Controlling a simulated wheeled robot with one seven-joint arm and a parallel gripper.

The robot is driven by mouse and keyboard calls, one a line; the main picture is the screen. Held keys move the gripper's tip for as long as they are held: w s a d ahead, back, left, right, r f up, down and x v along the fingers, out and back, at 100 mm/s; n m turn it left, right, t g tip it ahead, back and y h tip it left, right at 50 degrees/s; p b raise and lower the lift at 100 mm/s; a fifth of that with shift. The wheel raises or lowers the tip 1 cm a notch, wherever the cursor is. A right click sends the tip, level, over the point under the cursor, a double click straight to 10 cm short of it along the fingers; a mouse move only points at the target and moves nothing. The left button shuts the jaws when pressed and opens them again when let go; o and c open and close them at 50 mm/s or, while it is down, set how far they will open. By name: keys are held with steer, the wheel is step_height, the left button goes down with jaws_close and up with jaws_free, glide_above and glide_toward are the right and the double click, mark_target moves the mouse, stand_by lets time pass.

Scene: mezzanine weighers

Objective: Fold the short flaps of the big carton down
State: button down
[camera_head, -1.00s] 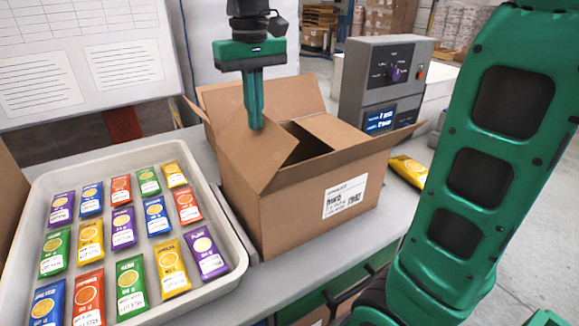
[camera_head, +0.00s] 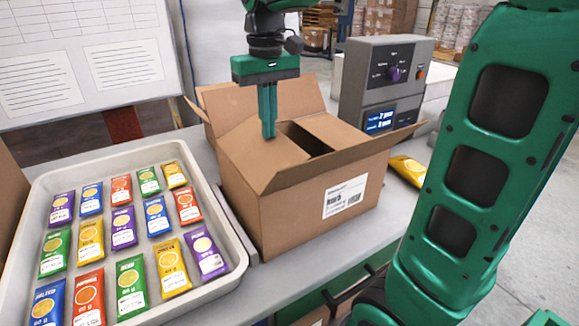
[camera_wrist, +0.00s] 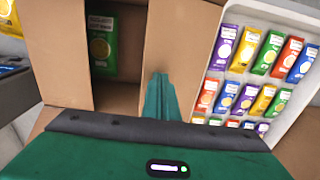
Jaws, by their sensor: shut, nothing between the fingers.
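The big carton (camera_head: 290,215) stands open on the bench, a white label on its front side. Its left short flap (camera_head: 245,155) lies folded inward, close to level. Its right short flap (camera_head: 332,130) also lies folded inward, with a dark gap between the two. The long flaps, back (camera_head: 270,100) and front (camera_head: 340,160), stand up and outward. My gripper (camera_head: 269,136) is shut and empty, pointing down with its tips at the left flap's inner edge. In the wrist view, my gripper (camera_wrist: 160,85) is beside the gap, where a green packet (camera_wrist: 103,45) shows inside the carton.
A pale tray (camera_head: 236,255) of several coloured packets stands left of the carton. A grey weigher unit (camera_head: 385,80) stands behind right. A yellow packet (camera_head: 408,170) lies right of the carton. A whiteboard with papers (camera_head: 90,60) is at back left.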

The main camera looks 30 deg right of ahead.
steer(key=shift+d+f, duration=0.35)
steer(key=shift+f, duration=0.4)
steer(key=shift+d+f, duration=0.35)
steer(key=shift+f, duration=0.8)
step_height(320, 180, up, 9)
